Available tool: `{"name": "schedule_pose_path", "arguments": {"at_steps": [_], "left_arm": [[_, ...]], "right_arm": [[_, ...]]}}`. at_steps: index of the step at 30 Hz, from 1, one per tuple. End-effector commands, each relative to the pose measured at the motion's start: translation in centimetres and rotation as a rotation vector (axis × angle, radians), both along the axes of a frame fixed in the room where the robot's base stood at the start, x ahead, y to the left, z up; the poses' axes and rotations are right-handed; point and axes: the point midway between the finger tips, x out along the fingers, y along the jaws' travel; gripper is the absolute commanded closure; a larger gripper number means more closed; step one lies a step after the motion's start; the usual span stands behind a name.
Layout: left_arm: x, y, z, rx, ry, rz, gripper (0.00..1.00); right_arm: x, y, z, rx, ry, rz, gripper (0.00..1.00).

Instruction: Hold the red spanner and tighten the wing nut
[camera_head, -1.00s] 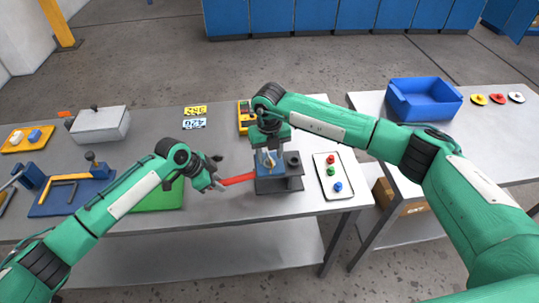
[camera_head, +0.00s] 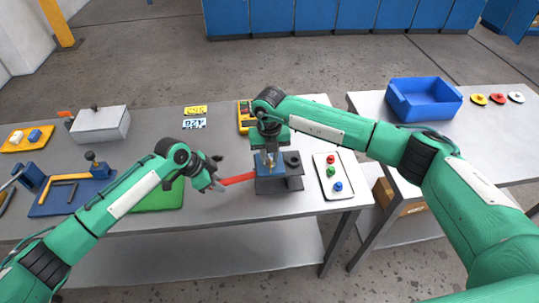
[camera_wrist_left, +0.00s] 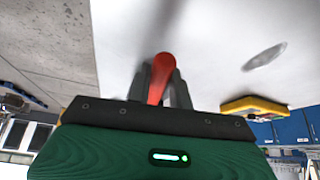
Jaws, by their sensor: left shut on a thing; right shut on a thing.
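The red spanner (camera_head: 238,179) runs from my left gripper (camera_head: 217,185) to the dark metal fixture (camera_head: 280,184) on the table. My left gripper is shut on its near end. The left wrist view shows the red handle (camera_wrist_left: 158,78) between the two fingers (camera_wrist_left: 160,88). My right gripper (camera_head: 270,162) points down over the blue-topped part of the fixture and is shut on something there. The wing nut is hidden or too small to make out between its fingers. The spanner's far end meets the fixture's left side; its jaw is not clear.
A white tray (camera_head: 321,190) with red, green and blue pieces lies right of the fixture. A yellow meter (camera_head: 245,117) stands behind it. A green mat (camera_head: 160,197) lies under my left arm. A blue bin (camera_head: 424,99) stands on the right table.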

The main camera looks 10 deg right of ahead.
Motion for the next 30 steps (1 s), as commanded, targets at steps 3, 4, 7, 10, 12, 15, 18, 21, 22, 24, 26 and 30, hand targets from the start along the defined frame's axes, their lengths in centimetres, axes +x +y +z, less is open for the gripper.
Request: {"name": "schedule_pose_path", "arguments": {"at_steps": [3, 4, 7, 10, 12, 15, 18, 21, 22, 24, 26, 30], "left_arm": [[0.0, 0.0, 0.0, 0.000, 0.000, 0.000, 1.00], [0.0, 0.0, 0.0, 0.000, 0.000, 0.000, 1.00], [0.0, 0.0, 0.0, 0.000, 0.000, 0.000, 1.00], [0.0, 0.0, 0.0, 0.000, 0.000, 0.000, 1.00], [0.0, 0.0, 0.0, 0.000, 0.000, 0.000, 1.00], [0.0, 0.0, 0.0, 0.000, 0.000, 0.000, 1.00], [0.0, 0.0, 0.0, 0.000, 0.000, 0.000, 1.00], [0.0, 0.0, 0.0, 0.000, 0.000, 0.000, 1.00], [0.0, 0.0, 0.0, 0.000, 0.000, 0.000, 1.00], [0.0, 0.0, 0.0, 0.000, 0.000, 0.000, 1.00], [0.0, 0.0, 0.0, 0.000, 0.000, 0.000, 1.00], [0.0, 0.0, 0.0, 0.000, 0.000, 0.000, 1.00]], "right_arm": [[0.0, 0.0, 0.1, 0.001, -0.001, -0.045, 1.00], [0.0, 0.0, 0.1, 0.001, -0.001, -0.050, 1.00], [0.0, 0.0, 0.1, 0.001, -0.001, -0.054, 1.00], [0.0, 0.0, 0.1, 0.001, -0.001, -0.054, 1.00], [0.0, 0.0, 0.1, 0.001, -0.001, -0.053, 1.00], [0.0, 0.0, 0.1, 0.001, -0.001, -0.053, 0.57], [0.0, 0.0, 0.1, 0.001, -0.001, -0.053, 0.55], [0.0, 0.0, 0.0, 0.001, -0.001, -0.052, 0.55], [0.0, 0.0, 0.0, 0.000, -0.001, -0.053, 0.55], [0.0, 0.0, 0.1, 0.001, -0.001, -0.052, 0.55], [0.1, 0.0, 0.4, 0.001, -0.002, -0.052, 0.55], [0.1, 0.0, 2.2, 0.000, -0.004, -0.052, 0.55]]}}
